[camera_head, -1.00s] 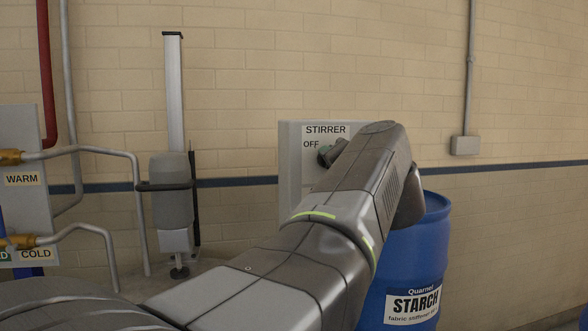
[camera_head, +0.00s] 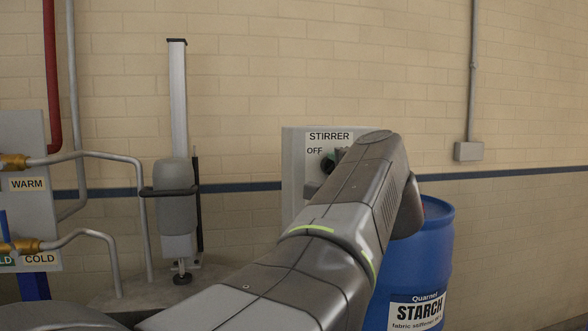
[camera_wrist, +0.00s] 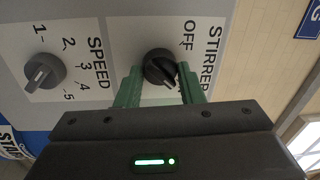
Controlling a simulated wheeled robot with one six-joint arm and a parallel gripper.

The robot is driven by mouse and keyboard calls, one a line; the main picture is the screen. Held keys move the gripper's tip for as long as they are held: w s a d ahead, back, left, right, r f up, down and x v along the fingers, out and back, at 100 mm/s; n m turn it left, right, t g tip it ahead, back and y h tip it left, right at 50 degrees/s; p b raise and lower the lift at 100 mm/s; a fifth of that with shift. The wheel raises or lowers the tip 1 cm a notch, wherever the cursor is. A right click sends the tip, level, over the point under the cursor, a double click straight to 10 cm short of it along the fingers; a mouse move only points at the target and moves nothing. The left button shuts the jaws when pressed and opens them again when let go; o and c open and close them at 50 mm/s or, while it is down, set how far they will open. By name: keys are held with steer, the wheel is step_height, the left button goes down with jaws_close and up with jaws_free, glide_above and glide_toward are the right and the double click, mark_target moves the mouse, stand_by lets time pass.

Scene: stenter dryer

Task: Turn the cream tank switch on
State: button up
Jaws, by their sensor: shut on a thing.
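A grey control box (camera_head: 292,165) on the tiled wall carries a panel labelled STIRRER, with OFF at its upper left. In the wrist view, the black stirrer switch knob (camera_wrist: 158,66) sits on this panel below the OFF mark. My gripper (camera_wrist: 160,78) has its green fingers on either side of the knob and is shut on it. No cream tank label is visible.
A second knob labelled SPEED (camera_wrist: 44,71) sits beside the stirrer panel. A blue STARCH drum (camera_head: 428,260) stands right of the box. Left are a grey post (camera_head: 178,100) and metal pipes (camera_head: 100,155) with WARM and COLD labels. The wall to the right is mostly bare.

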stand_by(0.3)
steer(key=o, duration=1)
steer(key=shift+b+v, duration=1.7)
steer(key=shift+v, duration=5.25)
steer(key=shift+f, duration=0.1)
steer(key=shift+w, duration=0.1)
steer(key=shift+p+x, duration=1.5)
steer(key=shift+x, duration=4.5)
